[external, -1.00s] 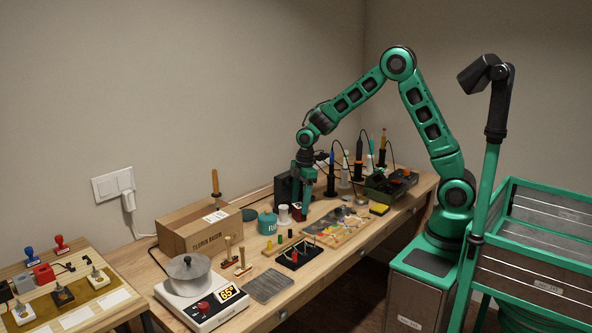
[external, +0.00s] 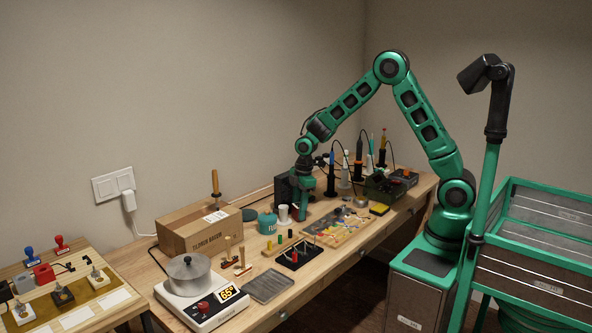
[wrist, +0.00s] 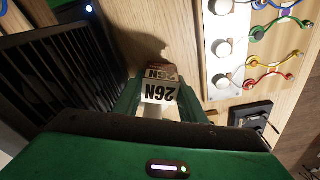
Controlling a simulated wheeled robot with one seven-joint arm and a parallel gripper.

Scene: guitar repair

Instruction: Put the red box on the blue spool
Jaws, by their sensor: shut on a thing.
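My gripper (wrist: 158,98) is shut on a small box (wrist: 158,92) marked "26N", seen end-on between its fingers in the wrist view. The box shows a pale label face and a brownish-red face. In the external view my gripper (external: 300,216) is low over the bench, right of the white spool (external: 283,213), and mostly hides the box. I cannot make out a blue spool for certain; a dark teal round thing (external: 249,215) stands beside the carton.
The teal jar (external: 267,224) and brown carton (external: 200,232) are to the left. A black vented unit (wrist: 60,75) is close on the left in the wrist view, and a pale board with knobs and wires (wrist: 225,45) on the right. Soldering tools (external: 345,172) stand behind.

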